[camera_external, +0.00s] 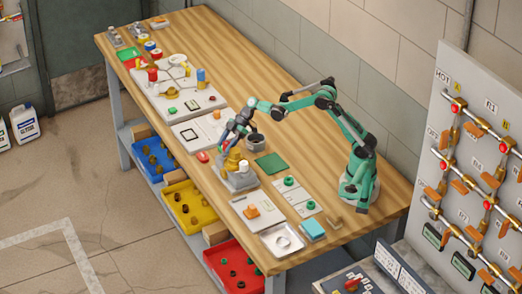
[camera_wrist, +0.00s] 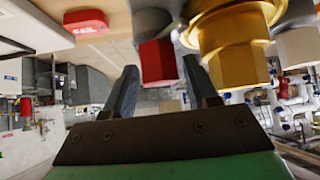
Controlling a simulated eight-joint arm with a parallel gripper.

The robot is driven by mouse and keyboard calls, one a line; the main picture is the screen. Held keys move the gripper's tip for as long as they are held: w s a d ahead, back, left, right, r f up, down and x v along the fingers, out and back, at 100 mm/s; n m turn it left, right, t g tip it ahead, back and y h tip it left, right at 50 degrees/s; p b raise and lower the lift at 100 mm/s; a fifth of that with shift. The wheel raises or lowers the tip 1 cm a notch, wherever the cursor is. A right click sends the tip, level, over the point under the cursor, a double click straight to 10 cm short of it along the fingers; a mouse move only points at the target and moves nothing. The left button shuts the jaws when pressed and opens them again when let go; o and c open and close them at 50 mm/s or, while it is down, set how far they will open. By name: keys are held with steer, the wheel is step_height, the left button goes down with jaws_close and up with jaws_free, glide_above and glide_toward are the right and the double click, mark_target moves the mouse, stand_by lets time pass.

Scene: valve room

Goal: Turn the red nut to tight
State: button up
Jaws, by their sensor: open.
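The red nut (camera_wrist: 157,62) shows in the wrist view as a red faceted piece on a grey stem, beside a large brass fitting (camera_wrist: 232,40). My gripper (camera_wrist: 160,82) is open, with one dark finger on each side of the nut. The nut appears between the fingertips, but I cannot tell whether either finger touches it. In the external view, my gripper (camera_external: 227,146) is low over the brass fitting (camera_external: 236,160) on its grey base (camera_external: 236,181). The nut is not clear there, partly hidden by my gripper.
A red rounded piece (camera_external: 202,156) lies on the table just left of the fixture. A dark cup (camera_external: 254,141) stands close behind my gripper, and a green mat (camera_external: 271,164) lies to the right. Trays and boards (camera_external: 178,100) fill the table's far left.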

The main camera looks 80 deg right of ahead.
jaws_close()
steer(key=shift+m, duration=0.3)
steer(key=m+t+h, duration=0.2)
steer(key=m+h, duration=0.1)
steer(key=m, duration=0.1)
steer(key=shift+m, duration=0.3)
steer(key=m+t+h, duration=0.1)
steer(key=m+h, duration=0.2)
steer(key=m, duration=0.1)
steer(key=shift+m+h, duration=0.4)
steer(key=shift+m, duration=0.3)
jaws_free()
